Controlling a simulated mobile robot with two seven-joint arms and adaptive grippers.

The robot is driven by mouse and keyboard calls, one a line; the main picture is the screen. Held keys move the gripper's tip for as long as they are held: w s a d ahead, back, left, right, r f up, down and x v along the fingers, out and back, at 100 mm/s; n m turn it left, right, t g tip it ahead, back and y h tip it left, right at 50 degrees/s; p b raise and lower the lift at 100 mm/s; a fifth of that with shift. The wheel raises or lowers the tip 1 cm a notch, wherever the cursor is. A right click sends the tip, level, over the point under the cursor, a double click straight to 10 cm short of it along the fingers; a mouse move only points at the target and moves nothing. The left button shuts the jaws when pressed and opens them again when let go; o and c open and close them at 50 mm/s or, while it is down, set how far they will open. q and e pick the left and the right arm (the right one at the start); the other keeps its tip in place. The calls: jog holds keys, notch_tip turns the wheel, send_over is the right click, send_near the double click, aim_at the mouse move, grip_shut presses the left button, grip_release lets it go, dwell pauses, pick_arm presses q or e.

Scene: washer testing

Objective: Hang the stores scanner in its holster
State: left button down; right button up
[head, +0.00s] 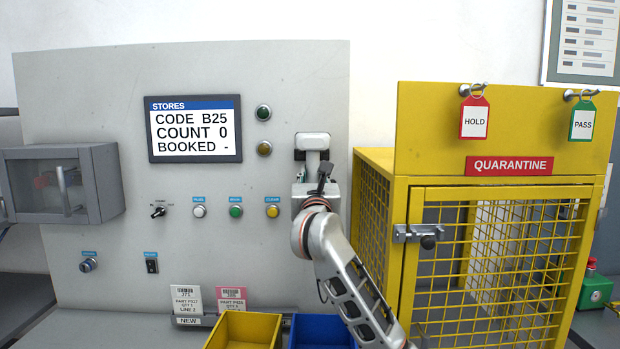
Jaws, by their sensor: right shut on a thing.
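The stores scanner (313,141) is a pale grey-white head on a short handle, upright against the grey panel, right of the STORES screen. My right gripper (314,178) is below it and shut on its handle; the fingertips are partly hidden by my own wrist. A small dark part, probably the holster (299,155), shows just behind and left of the scanner. Most of it is covered, so I cannot tell whether the scanner is seated in it or only in front of it. My left gripper is not in view.
The grey panel (240,270) carries the STORES screen (194,128), reading COUNT 0, and several buttons. A yellow QUARANTINE cage (405,130) stands close on the right of my right arm. A yellow bin (243,330) and a blue bin (320,331) sit below.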

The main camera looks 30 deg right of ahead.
aim_at(312, 174)
jog(key=shift+w+d, duration=0.45)
jog(key=shift+w, duration=0.3)
jog(key=shift+w+d, duration=0.5)
jog(key=shift+w, duration=0.25)
jog(key=shift+w+d, duration=0.45)
jog(key=shift+w, duration=0.3)
jog(key=shift+f, duration=0.5)
jog(key=o, duration=1.2)
